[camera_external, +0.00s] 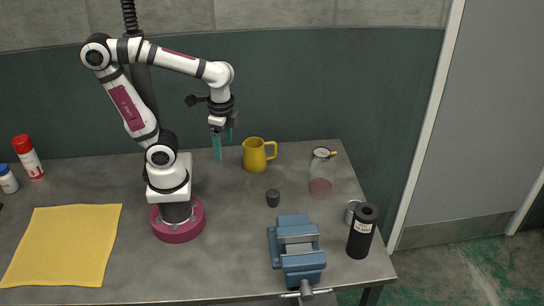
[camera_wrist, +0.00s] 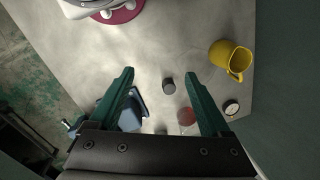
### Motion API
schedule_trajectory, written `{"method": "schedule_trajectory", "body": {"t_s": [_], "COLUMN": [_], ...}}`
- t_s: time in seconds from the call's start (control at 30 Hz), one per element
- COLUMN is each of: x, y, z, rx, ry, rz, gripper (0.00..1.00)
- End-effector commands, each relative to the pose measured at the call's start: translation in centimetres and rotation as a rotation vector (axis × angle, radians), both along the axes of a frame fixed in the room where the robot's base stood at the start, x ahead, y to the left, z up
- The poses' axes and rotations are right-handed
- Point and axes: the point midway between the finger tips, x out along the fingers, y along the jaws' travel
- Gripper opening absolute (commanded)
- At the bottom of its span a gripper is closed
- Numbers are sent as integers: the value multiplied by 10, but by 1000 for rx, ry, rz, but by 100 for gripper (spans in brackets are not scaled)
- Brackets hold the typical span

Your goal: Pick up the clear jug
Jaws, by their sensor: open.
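My gripper (camera_external: 222,148) is in the air behind and left of the jug, pointing down, close to the yellow jug. In the wrist view my gripper (camera_wrist: 159,75) is open with nothing held between its green fingers.
The yellow jug (camera_external: 256,155) stands left of the clear jug. A small dark cylinder (camera_external: 273,197), a blue vise (camera_external: 297,250), a metal cup (camera_external: 350,211) and a tall black cylinder (camera_external: 362,232) stand nearer the front. A yellow cloth (camera_external: 62,245) lies at left.

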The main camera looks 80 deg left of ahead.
Motion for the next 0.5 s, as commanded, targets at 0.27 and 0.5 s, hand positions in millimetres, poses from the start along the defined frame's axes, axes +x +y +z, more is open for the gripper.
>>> {"method": "schedule_trajectory", "body": {"t_s": [0.27, 0.5], "x": [221, 291], "y": [59, 102], "z": [12, -27], "rx": [-122, -175], "ry": [-37, -60], "rz": [455, 628], "gripper": [81, 81]}}
